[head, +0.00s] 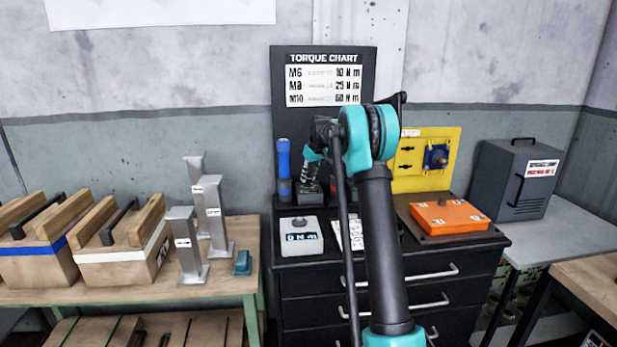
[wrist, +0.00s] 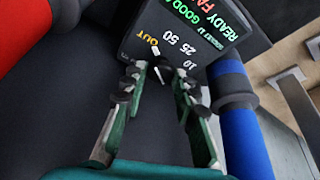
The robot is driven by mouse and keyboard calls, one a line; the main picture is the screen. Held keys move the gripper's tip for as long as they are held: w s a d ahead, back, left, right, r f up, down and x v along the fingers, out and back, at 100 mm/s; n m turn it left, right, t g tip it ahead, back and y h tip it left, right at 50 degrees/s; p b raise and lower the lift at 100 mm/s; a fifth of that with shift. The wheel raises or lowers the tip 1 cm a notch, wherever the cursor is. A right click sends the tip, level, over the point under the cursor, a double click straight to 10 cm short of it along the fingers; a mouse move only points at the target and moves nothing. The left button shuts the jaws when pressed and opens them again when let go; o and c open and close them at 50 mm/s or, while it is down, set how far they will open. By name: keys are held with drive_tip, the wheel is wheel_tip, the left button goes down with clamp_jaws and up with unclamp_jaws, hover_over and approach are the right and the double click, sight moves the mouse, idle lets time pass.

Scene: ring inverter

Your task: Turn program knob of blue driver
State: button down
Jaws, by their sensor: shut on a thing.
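The blue driver (head: 283,165) stands upright on the black cabinet, left of my arm; its blue body also shows at the right of the wrist view (wrist: 240,140). In the wrist view a dark program panel (wrist: 205,30) carries the marks OUT, 50, 25 and 10. The small program knob (wrist: 157,62) has a white pointer directed up toward the OUT and 50 side; its exact mark is hard to read. My gripper (wrist: 160,77) has its fingertips on either side of the knob and is shut on it. The fingers partly hide the knob.
A red body (wrist: 22,30) is close on the left in the wrist view. Behind stands the torque chart board (head: 324,72). A grey display box (head: 301,236), a yellow panel (head: 440,145) and an orange box (head: 450,217) share the cabinet top.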

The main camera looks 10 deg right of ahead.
drive_tip(key=shift+d+n, duration=0.1)
drive_tip(key=shift+n, duration=0.4)
drive_tip(key=c, duration=1.2)
unclamp_jaws()
drive_tip(key=v, duration=1.2)
drive_tip(key=shift+w+d, duration=0.15)
drive_tip(key=shift+d, duration=0.1)
